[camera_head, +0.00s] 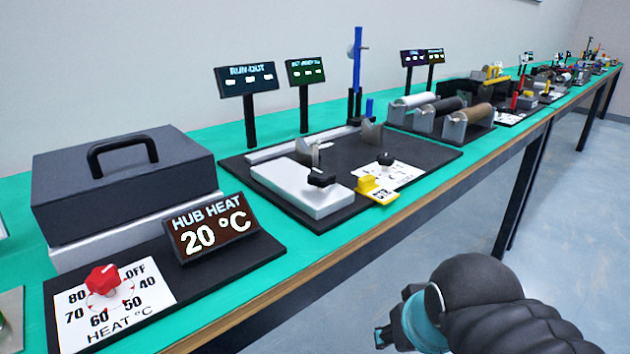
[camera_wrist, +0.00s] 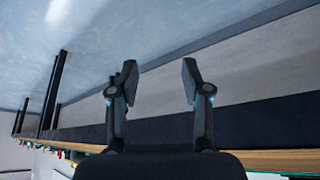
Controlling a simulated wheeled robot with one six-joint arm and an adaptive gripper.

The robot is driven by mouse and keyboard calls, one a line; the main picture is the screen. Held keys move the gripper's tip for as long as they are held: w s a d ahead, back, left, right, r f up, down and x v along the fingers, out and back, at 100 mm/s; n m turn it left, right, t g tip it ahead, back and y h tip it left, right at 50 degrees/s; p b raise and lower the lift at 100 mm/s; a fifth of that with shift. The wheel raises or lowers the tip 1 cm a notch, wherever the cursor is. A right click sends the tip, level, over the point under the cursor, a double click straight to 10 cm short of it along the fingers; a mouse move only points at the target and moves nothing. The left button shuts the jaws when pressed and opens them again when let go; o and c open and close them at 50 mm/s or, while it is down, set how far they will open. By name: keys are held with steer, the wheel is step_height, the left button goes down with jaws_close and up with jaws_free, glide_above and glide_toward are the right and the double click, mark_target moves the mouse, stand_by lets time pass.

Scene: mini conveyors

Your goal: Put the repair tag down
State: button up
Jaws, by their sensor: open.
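A small yellow tag-like piece (camera_head: 376,192) with a dark-marked label stands at the front edge of a black board (camera_head: 420,152) on the bench. I cannot tell for sure that it is the repair tag; no other thing close by looks like a tag. My gripper (camera_wrist: 159,82) is open, with nothing between its fingers in the wrist view. In the head view my gripper (camera_head: 384,337) is low at the bottom, in front of the bench and apart from the yellow piece. Its fingertips are partly cut off or small there.
The long green bench (camera_head: 335,238) has a wooden front edge. A heater panel with a red knob (camera_head: 103,279), a "20 °C" display (camera_head: 212,228) and a dark handled box (camera_head: 125,185) stand at the left. Rollers (camera_head: 455,118) stand farther along. Floor at right is clear.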

steer(key=w+a+r+m+g+h+b, duration=0.15)
steer(key=w+r+m, duration=0.25)
steer(key=w+r, duration=1)
steer(key=m+g+h+b, duration=0.2)
steer(key=m, duration=0.4)
glide_toward(366, 177)
steer(key=f+b, duration=0.1)
steer(key=d+f+b, duration=0.1)
steer(key=f, duration=0.1)
steer(key=shift+s+m+t, duration=0.15)
steer(key=shift+m+t, duration=0.15)
steer(key=shift+t, duration=0.05)
steer(key=shift+b+x, duration=0.8)
steer(key=shift+x, duration=2.25)
jaws_close()
